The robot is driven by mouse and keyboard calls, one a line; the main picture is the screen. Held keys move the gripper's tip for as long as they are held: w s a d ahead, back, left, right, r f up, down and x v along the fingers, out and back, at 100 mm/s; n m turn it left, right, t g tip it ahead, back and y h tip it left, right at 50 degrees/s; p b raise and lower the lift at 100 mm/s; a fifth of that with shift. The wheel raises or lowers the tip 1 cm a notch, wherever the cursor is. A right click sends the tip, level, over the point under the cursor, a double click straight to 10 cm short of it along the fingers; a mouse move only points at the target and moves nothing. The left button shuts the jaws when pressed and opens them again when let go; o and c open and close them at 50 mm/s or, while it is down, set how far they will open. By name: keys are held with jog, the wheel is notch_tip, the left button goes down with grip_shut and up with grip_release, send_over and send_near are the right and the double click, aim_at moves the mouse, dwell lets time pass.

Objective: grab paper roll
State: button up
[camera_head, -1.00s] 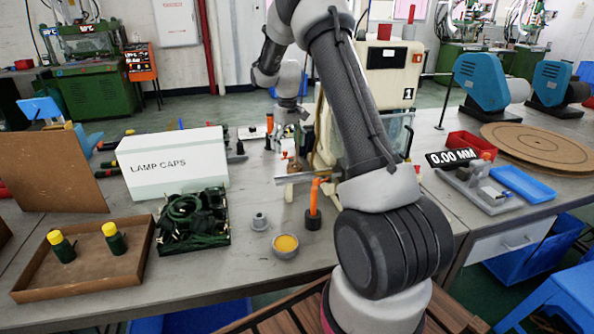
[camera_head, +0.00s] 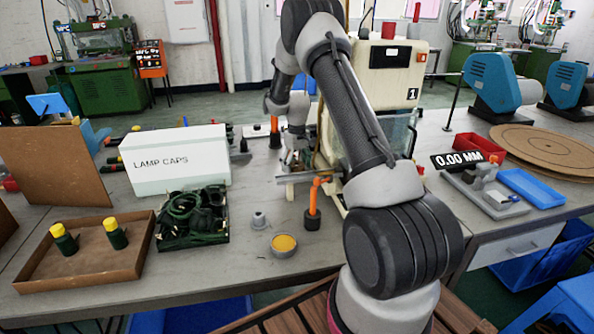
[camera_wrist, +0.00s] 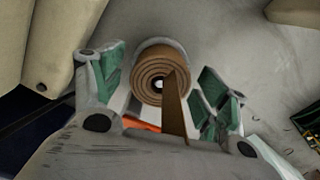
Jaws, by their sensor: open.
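The paper roll (camera_wrist: 154,65) is a brown spiral seen end-on in the wrist view. A loose brown strip hangs from it toward my gripper. My gripper (camera_wrist: 160,88) is open, with one green-padded finger on each side of the roll. I cannot tell whether either finger touches it. In the head view my gripper (camera_head: 296,158) is low over the bench, beside the cream machine. I cannot make out the roll there.
The cream machine (camera_head: 395,75) stands close behind and right of my gripper. A white LAMP CAPS box (camera_head: 175,162) is at left. An orange-handled tool (camera_head: 314,205) and a small cup (camera_head: 284,245) stand in front. Bench room is free around the cup.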

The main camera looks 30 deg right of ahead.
jog(key=shift+f, duration=0.25)
jog(key=c, duration=1.1)
